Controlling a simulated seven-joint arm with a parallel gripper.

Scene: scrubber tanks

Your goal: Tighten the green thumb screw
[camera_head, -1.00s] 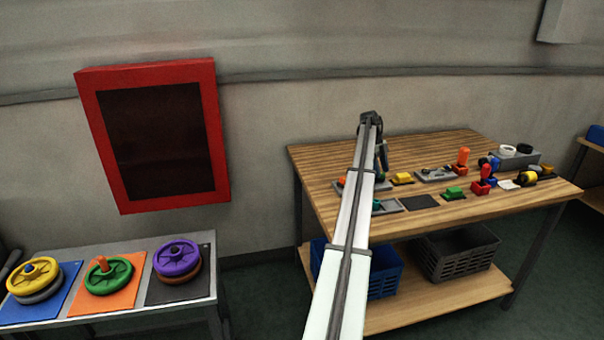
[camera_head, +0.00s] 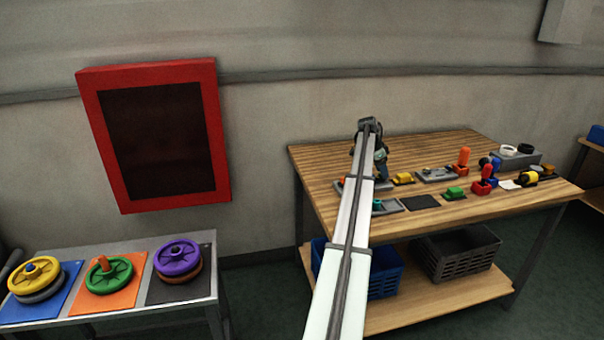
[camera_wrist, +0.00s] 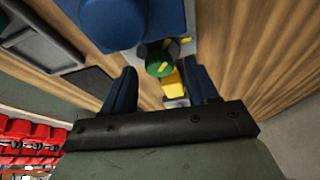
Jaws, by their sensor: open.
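In the wrist view, a round green thumb screw (camera_wrist: 158,62) with a yellow mark lies between the fingertips of my gripper (camera_wrist: 163,74) in the picture. My gripper is open, with one dark blue finger on each side of the screw. I cannot tell whether either finger touches it. In the head view, my gripper (camera_head: 381,171) is low over the left part of the wooden table (camera_head: 425,149). My arm and gripper hide the screw there.
A blue part (camera_wrist: 115,18) is close to the screw in the wrist view. The table's back middle is clear.

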